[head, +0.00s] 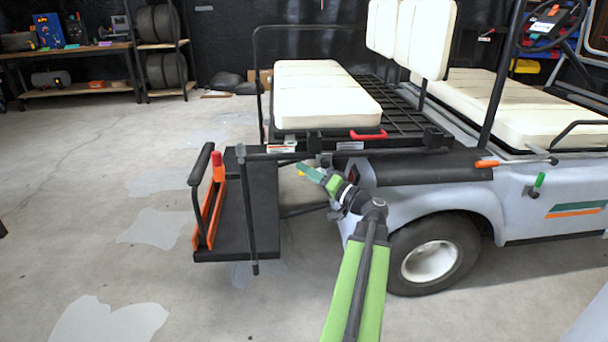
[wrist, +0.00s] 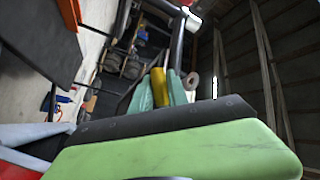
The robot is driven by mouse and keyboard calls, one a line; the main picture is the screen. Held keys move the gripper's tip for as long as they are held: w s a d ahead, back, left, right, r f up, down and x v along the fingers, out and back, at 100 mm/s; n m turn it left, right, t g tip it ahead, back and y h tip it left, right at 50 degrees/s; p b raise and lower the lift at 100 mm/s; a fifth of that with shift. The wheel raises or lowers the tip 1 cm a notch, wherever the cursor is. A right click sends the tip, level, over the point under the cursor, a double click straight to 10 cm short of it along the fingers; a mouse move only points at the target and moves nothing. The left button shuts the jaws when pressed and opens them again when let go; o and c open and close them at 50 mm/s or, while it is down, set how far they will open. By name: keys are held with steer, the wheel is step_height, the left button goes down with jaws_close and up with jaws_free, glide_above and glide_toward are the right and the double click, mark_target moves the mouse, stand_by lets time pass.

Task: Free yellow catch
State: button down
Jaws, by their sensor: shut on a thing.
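The yellow catch (wrist: 158,84) shows in the wrist view as a short upright yellow piece between my two teal fingers. In the head view only a small yellow bit (head: 301,174) shows at the fingertips, by the rear corner of the cart. My gripper (head: 310,171) is shut on the yellow catch, with a finger on each side of it in the wrist view (wrist: 160,93). The fingers and my wrist hide most of the catch in the head view.
The pale cart (head: 440,195) stands to the right, with a cream rear seat (head: 322,95) and a red handle (head: 368,134). A black rear step (head: 262,205) with an orange bar (head: 211,213) lies left of my gripper. Open floor (head: 100,200) spreads further left.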

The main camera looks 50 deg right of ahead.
steer(key=c, duration=1.5)
jaws_free()
steer(key=shift+w+a, duration=0.1)
steer(key=shift+a, duration=0.05)
steer(key=shift+o, duration=1)
steer(key=s+f+b, duration=0.3)
steer(key=s, duration=1.4)
steer(key=shift+s, duration=0.2)
